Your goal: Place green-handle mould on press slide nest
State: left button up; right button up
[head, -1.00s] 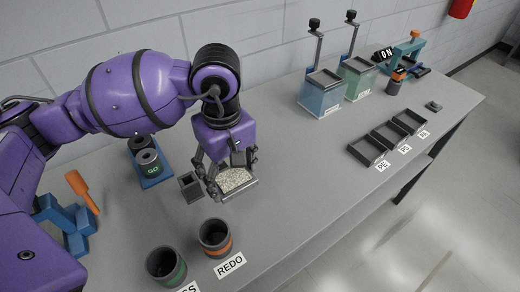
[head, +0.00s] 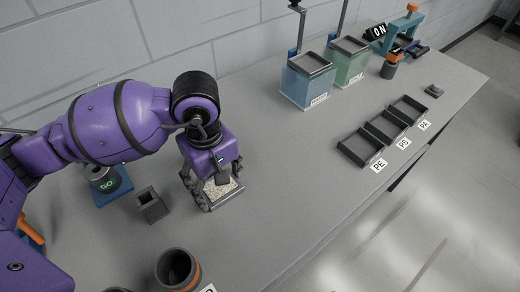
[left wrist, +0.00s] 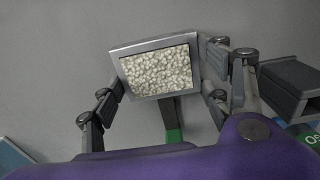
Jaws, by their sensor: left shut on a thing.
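The mould (head: 226,190) is a grey-rimmed tray full of pale pellets, under my left gripper (head: 212,190) in the head view. In the left wrist view the mould (left wrist: 160,72) lies between the fingers of my left gripper (left wrist: 165,105), which is shut on it. Its green handle (left wrist: 173,136) points toward my palm and is partly hidden. I cannot tell how high it is above the table. The press (head: 412,28), a teal frame with an orange part, stands far off at the back right. A dark slide nest (head: 403,42) shows small within it. My right gripper is out of view.
An orange-banded cup (head: 178,268) is in front. Blue (head: 308,80) and green (head: 347,62) hoppers and dark trays (head: 360,146) stand right. The middle table is clear.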

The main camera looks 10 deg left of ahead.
pick_arm(q)
jog(key=shift+s+r, duration=0.15)
jog(key=shift+s, duration=0.05)
jog(key=shift+w+f, duration=0.1)
jog(key=shift+f, duration=0.15)
jog(key=o, duration=1.2)
jog(key=shift+o, duration=0.3)
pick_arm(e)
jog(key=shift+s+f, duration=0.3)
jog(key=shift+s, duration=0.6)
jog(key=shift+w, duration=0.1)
